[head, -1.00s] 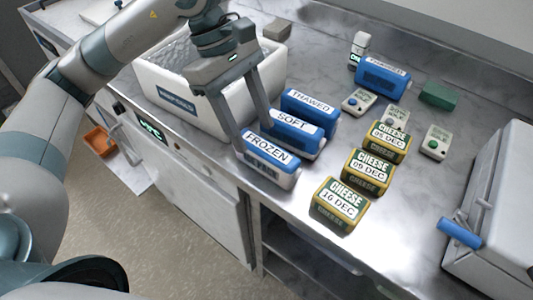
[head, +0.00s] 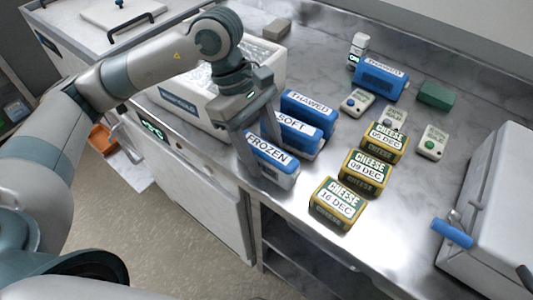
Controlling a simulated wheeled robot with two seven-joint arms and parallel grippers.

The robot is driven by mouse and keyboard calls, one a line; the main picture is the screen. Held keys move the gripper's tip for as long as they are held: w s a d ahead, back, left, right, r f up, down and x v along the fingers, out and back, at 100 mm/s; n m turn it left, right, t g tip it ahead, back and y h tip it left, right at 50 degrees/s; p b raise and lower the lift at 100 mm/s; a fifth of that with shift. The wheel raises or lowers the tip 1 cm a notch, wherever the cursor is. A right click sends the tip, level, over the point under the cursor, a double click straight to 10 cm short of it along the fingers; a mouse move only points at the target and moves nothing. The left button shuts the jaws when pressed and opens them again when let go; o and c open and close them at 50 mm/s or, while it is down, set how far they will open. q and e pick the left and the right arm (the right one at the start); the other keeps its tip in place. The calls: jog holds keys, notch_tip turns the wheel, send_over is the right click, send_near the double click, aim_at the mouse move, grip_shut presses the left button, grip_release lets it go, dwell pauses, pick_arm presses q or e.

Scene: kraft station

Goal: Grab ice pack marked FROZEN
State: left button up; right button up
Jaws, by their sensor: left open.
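The ice pack marked FROZEN (head: 272,163), blue on top and white below, stands at the front edge of the steel counter. My left gripper (head: 260,148) is open, its fingers pointing down at the pack's left part. One finger is at the near left side, and the other is behind, on the side of the SOFT pack. I cannot tell whether either finger touches it. The pack marked SOFT (head: 297,132) stands just behind, and a pack marked THAWED (head: 309,107) behind that. My right gripper is not in view.
A white foam box (head: 190,112) stands behind my left gripper. Cheese blocks (head: 337,204) stand to the right. Another THAWED pack (head: 381,80), small timers (head: 357,102) and a green block (head: 436,95) are farther back. A grey case with a blue handle (head: 453,234) is at the right.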

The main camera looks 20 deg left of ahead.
pick_arm(q)
jog(key=shift+x, duration=0.95)
grip_shut()
